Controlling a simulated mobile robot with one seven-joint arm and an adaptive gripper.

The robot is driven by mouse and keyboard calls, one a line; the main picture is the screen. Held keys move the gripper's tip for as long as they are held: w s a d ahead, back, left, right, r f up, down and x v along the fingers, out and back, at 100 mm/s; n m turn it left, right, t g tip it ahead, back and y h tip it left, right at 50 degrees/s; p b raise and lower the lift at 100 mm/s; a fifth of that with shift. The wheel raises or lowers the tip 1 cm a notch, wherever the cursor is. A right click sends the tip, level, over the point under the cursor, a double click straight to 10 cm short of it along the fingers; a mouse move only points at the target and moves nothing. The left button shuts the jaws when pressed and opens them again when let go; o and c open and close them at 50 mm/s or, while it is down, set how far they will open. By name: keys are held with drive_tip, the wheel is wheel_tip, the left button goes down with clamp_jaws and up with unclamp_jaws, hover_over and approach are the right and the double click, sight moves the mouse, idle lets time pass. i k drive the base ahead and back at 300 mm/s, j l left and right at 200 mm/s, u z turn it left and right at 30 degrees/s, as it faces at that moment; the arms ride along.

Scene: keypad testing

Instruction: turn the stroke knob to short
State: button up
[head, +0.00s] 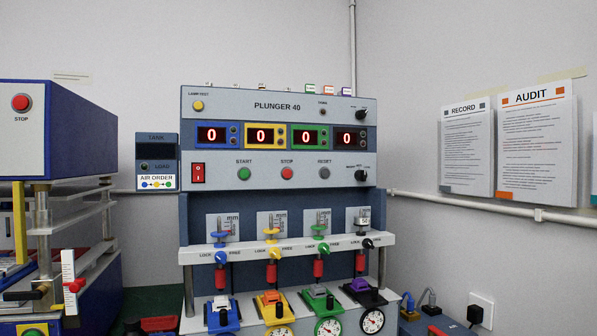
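The machine marked PLUNGER 40 (278,106) stands in the middle of the head view. Its front has two black knobs on the right side. The upper black knob (361,115) is beside the top panel's right edge, and the lower black knob (361,174) is to the right of the RESET button (325,173). The small labels around both knobs are too small to read, so I cannot tell which is the stroke knob or which way either is set. My gripper is not in view.
Four-station displays reading 0 (265,136) sit between the knobs' rows. A red rocker switch (198,173) is at left. Below, a white shelf (290,248) holds coloured lock levers. A blue press (60,130) stands at left. Sheets (467,150) hang on the right wall.

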sight(360, 174)
drive_tip(key=j+z, duration=0.15)
drive_tip(key=z, duration=0.25)
drive_tip(key=i+j+z, duration=0.1)
drive_tip(key=z, duration=0.35)
drive_tip(key=i+j+z, duration=0.1)
drive_tip(key=j, duration=0.2)
drive_tip(key=i+j+z, duration=0.1)
drive_tip(key=i+j, duration=0.15)
drive_tip(key=j, duration=0.1)
